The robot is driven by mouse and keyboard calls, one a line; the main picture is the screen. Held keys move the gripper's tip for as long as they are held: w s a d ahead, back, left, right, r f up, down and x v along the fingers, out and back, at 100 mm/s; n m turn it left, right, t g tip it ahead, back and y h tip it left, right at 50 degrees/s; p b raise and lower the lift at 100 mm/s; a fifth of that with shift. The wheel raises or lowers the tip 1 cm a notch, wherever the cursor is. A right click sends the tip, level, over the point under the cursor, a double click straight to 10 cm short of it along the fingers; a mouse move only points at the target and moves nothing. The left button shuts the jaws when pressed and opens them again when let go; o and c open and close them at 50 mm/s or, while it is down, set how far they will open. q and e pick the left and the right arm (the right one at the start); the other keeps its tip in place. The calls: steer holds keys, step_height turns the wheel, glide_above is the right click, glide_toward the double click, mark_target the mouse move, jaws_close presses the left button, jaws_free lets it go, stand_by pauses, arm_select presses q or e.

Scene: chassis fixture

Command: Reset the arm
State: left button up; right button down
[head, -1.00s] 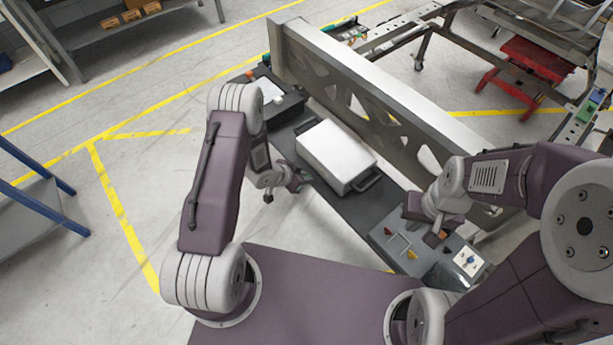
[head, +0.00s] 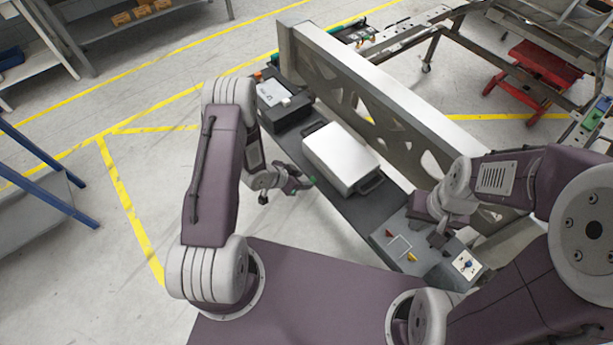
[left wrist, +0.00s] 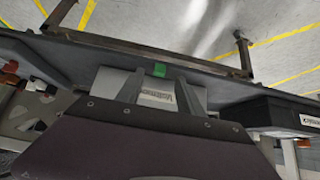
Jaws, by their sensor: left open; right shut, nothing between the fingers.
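My left gripper (head: 308,182) is open in the head view, held near the left edge of the dark bench, to the left of a silver-white case (head: 338,155). In the left wrist view its two fingers (left wrist: 162,87) stand apart, with a small green patch (left wrist: 159,70) showing between them; I cannot tell what that patch belongs to. My right gripper (head: 437,238) is shut and empty, above the grey tray (head: 428,265) at the near end of the bench. Its fingertips are small and partly shaded.
The dark bench (head: 345,203) runs beside a long metal beam (head: 390,100). A black box (head: 285,112) stands at its far end. The tray holds small red and yellow parts. A blue-legged rack (head: 45,155) stands left.

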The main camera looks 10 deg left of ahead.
arm_select(q)
steer(key=shift+s+a+r, duration=0.2)
steer(key=shift+s+r, duration=0.1)
steer(key=shift+r, duration=0.05)
stand_by(0.3)
steer(key=w+d+r+m+t+b, duration=0.1)
steer(key=w+d+r+m+t, duration=0.1)
steer(key=w+r, duration=0.75)
steer(key=s+a+r+n+y+b, duration=0.1)
steer(key=s+r+n+y, duration=0.1)
steer(key=r, duration=0.4)
steer(key=s+a+r+n+y, duration=0.1)
steer(key=s+a+r, duration=0.1)
steer(key=r, duration=0.4)
steer(key=s+a+f+n+g+y, duration=0.1)
steer(key=s+f+n+g, duration=0.1)
steer(key=s, duration=0.8)
steer(key=s+f+n+g, duration=0.1)
steer(key=s+n+g, duration=0.3)
steer(key=s, duration=0.7)
steer(key=shift+s+a+f+n+g+y, duration=0.25)
steer(key=shift+a+f+n+g+y, duration=0.15)
steer(key=shift+g, duration=0.2)
